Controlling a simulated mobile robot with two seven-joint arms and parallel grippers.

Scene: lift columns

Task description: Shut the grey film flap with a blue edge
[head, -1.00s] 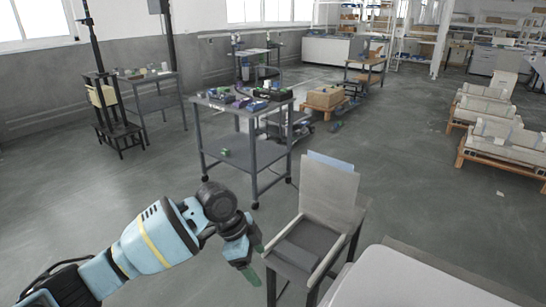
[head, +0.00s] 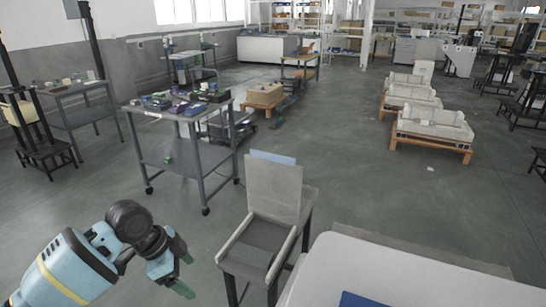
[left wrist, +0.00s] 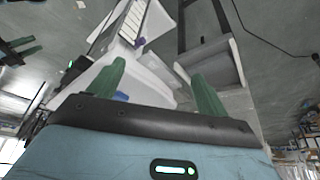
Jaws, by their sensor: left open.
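The grey flap (head: 273,192) stands upright at the back of a small box-like tray on a dark stand, in the middle of the head view. Its blue edge (head: 273,158) is at the top. The tray in front of it (head: 262,235) lies open, with a dark grey inside and pale side rims. My left gripper (head: 183,271) is to the left of the tray and nearer to me, apart from tray and flap. Its green fingers are spread and empty; they also show in the left wrist view (left wrist: 157,88). My right gripper is not in view.
A pale surface (head: 400,272) with a blue patch fills the lower right, close to the stand. A grey cart (head: 185,150) with several small items stands behind on the left. Pallets with pale parts (head: 432,130) are at the back right. Open floor lies between.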

